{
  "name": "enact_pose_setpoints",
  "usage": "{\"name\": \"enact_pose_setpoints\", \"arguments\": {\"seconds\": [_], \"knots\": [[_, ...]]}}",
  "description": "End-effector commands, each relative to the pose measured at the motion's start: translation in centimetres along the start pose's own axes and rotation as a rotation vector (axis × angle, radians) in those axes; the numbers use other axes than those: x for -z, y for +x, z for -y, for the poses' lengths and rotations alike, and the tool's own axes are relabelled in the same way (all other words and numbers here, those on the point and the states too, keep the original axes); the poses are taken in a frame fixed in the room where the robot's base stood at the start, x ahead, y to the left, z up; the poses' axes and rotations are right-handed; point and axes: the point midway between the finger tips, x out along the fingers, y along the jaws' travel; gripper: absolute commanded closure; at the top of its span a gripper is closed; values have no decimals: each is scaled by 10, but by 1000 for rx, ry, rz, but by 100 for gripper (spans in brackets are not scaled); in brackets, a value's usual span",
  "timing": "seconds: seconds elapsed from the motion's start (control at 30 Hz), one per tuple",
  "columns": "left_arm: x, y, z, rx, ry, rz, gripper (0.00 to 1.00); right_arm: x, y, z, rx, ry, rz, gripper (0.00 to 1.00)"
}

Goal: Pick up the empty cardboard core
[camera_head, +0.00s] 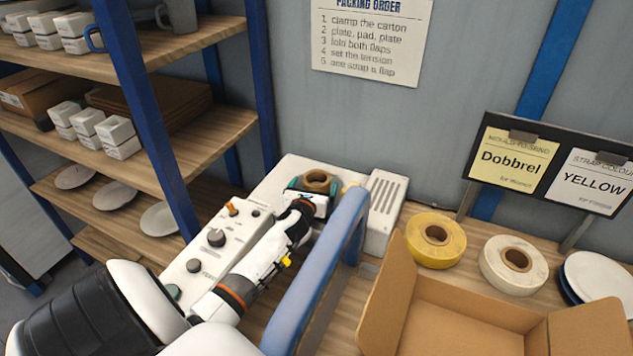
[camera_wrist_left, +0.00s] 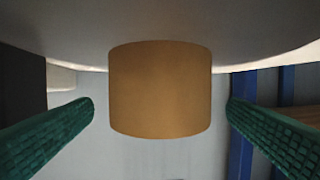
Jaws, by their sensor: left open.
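The cardboard core (camera_head: 317,178) is a short brown ring on the white machine (camera_head: 285,172) at the back, behind the blue arch (camera_head: 325,265). My left gripper (camera_head: 314,190) is at the core, its teal fingers on either side of it. In the left wrist view the core (camera_wrist_left: 160,90) stands between the two open green fingers (camera_wrist_left: 160,118), with a visible gap on each side. It meets a pale rounded surface (camera_wrist_left: 240,30) along the top of that picture. My right gripper is not in view.
A yellow strap roll (camera_head: 436,257) and a white strap roll (camera_head: 490,270) lie on the table to the right. An open carton (camera_head: 455,315) stands in front of them. Plates (camera_head: 597,277) are at the far right. Shelves (camera_head: 215,135) stand at the left.

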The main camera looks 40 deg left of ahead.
Motion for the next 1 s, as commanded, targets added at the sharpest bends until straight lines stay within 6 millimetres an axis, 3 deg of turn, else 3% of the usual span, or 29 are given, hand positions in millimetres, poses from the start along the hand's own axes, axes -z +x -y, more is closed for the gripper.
{"name": "enact_pose_setpoints", "arguments": {"seconds": [0.23,0.57,0.87,1.0], "knots": [[-2,30,0,1,-2,0,3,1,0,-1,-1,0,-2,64],[-2,35,0,0,0,0,3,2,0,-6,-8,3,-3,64],[-2,35,0,0,-1,0,51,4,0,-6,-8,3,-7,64],[-2,35,0,-1,-1,0,51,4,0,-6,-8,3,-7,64]]}}
